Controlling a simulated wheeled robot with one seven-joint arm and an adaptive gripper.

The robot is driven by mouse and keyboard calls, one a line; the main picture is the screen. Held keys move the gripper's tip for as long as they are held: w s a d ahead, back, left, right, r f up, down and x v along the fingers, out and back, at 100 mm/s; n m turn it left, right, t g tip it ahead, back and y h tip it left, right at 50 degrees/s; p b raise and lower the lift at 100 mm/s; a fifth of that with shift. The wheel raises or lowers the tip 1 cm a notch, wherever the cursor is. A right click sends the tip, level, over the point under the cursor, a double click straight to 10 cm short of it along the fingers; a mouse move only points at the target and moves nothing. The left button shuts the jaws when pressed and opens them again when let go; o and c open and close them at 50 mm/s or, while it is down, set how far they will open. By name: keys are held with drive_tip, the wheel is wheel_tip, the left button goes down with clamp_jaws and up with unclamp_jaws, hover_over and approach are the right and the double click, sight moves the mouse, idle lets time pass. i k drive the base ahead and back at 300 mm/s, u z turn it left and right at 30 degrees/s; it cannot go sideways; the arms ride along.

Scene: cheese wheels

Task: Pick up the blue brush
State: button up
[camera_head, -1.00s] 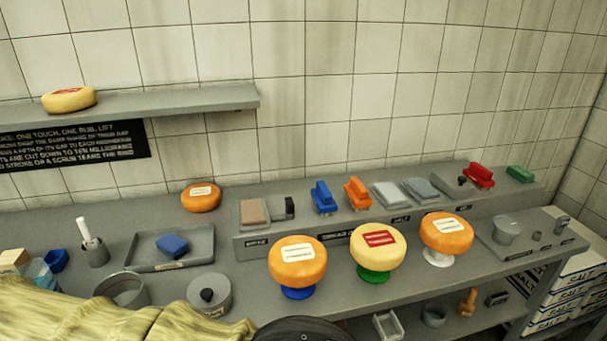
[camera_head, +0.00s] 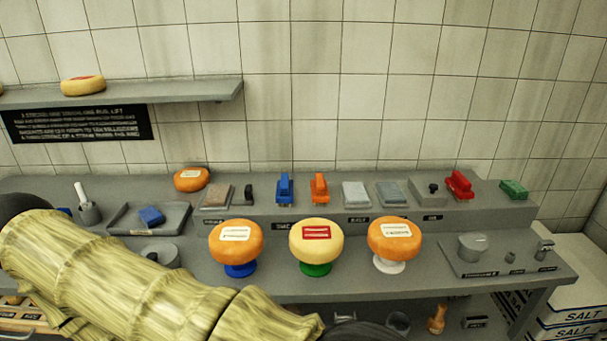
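The blue brush (camera_head: 285,188) stands on the raised back ledge (camera_head: 330,212), left of an orange brush (camera_head: 319,187) of like shape. Nothing touches it and it is in plain view. My arm crosses the lower left of the view, in front of the counter. My gripper does not show, so I cannot see its fingers or what it may hold.
Three cheese wheels on stands, orange (camera_head: 236,236), yellow (camera_head: 316,240) and orange (camera_head: 395,237), stand in front of the ledge. A grey tray holds a blue sponge (camera_head: 151,215). A red brush (camera_head: 459,184) and green block (camera_head: 513,189) sit at right.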

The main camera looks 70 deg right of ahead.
sight(285, 192)
drive_tip(key=z, duration=1.55)
